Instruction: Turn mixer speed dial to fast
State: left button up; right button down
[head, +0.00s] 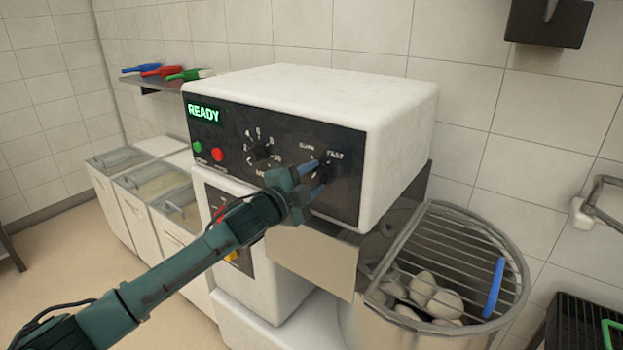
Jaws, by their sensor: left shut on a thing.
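The mixer (320,95) is a white machine with a black control panel on its front and a green READY display. The speed dial (326,167) is at the right of the panel, with the word FAST above it on the right and a fainter label on the left. My left gripper (318,180) is shut on the speed dial and covers much of it, so its pointer's direction cannot be told. A second dial (261,152), ringed by numbers, sits to the left, clear of the fingers. My right gripper is not in view.
A green button (197,147) and a red button (217,155) are at the panel's left. The steel bowl (395,325) with a wire guard and pale lumps stands at the right. White bins (130,208) and a shelf (150,84) with brushes are behind at the left.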

pick_arm(q)
jog(key=o, duration=1)
jog(key=b+v, duration=0.2)
jog(key=v, duration=1.1)
jog(key=shift+s, duration=0.1)
